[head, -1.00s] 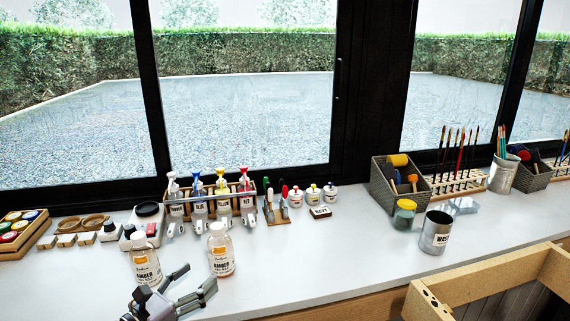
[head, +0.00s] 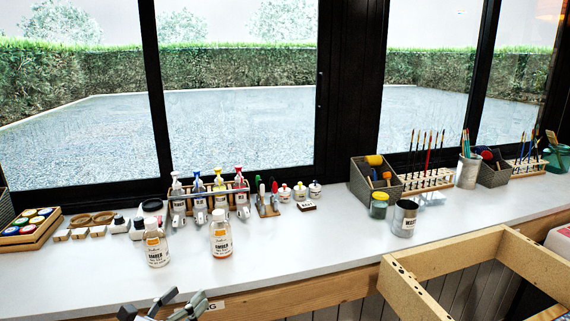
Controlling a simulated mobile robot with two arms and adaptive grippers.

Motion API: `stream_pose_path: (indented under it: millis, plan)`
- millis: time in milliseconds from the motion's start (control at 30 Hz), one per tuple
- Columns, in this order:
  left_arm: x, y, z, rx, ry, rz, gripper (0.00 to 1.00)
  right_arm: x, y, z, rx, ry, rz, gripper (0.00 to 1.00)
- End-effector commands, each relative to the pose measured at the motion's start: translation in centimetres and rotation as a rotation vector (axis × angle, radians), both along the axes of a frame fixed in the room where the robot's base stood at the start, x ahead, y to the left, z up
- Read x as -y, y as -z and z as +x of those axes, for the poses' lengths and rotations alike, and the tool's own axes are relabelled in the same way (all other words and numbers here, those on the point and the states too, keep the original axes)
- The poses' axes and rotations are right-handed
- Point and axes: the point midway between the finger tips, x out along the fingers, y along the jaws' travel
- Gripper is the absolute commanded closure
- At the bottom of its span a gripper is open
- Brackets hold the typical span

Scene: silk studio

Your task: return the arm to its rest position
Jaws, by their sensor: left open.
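My left gripper (head: 163,308) shows at the bottom edge of the head view, in front of the white counter's (head: 290,255) front edge. Its fingers are apart and nothing is between them. The rest of the left arm is cut off by the bottom of the picture. My right gripper is not in view.
A wooden frame (head: 480,235) stands before the counter at the right. A tray of paint pots (head: 50,228) lies at the left. The counter's middle front is clear.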

Motion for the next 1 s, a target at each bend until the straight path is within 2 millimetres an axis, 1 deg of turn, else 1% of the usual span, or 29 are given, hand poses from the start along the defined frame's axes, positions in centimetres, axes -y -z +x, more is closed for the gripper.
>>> stream_pose_path:
  millis: [167, 267, 367, 467, 567, 600, 667, 700, 733, 800, 900, 1000]
  plan:
    - [0.2, 1.3, -0.8, -0.119, -0.09, -0.216, 0.34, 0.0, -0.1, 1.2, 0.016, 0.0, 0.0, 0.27]
    - [0.2, 2.4, -1.7, -0.213, -0.166, -0.386, 0.34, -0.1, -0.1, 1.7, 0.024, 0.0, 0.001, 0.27]
    - [0.0, 3.9, -2.8, -0.32, -0.261, -0.584, 0.34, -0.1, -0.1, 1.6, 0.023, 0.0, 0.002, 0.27]
    - [-0.2, 5.9, -4.7, -0.446, -0.385, -0.823, 0.34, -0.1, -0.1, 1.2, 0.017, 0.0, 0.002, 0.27]
    - [-0.5, 8.8, -7.8, -0.601, -0.564, -1.127, 0.34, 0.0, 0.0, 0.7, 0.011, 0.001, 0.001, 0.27]
    - [-0.5, 10.2, -9.5, -0.668, -0.655, -1.267, 0.34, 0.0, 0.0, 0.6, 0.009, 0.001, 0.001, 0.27]
    - [-0.6, 12.2, -12.4, -0.758, -0.806, -1.471, 0.34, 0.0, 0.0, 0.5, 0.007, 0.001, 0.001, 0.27]
    - [-0.6, 13.4, -14.3, -0.804, -0.904, -1.592, 0.34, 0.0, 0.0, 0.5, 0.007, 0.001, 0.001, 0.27]
    - [-0.5, 14.1, -15.7, -0.834, -0.974, -1.673, 0.34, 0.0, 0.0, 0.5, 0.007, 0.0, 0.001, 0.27]
    - [-0.3, 15.4, -18.5, -0.88, -1.12, -1.824, 0.34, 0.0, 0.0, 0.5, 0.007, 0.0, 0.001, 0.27]
    - [0.1, 16.7, -22.0, -0.917, -1.305, -1.991, 0.34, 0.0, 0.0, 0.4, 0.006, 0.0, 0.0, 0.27]
    - [0.5, 17.5, -25.3, -0.932, -1.477, -2.121, 0.34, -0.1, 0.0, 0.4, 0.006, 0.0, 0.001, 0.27]
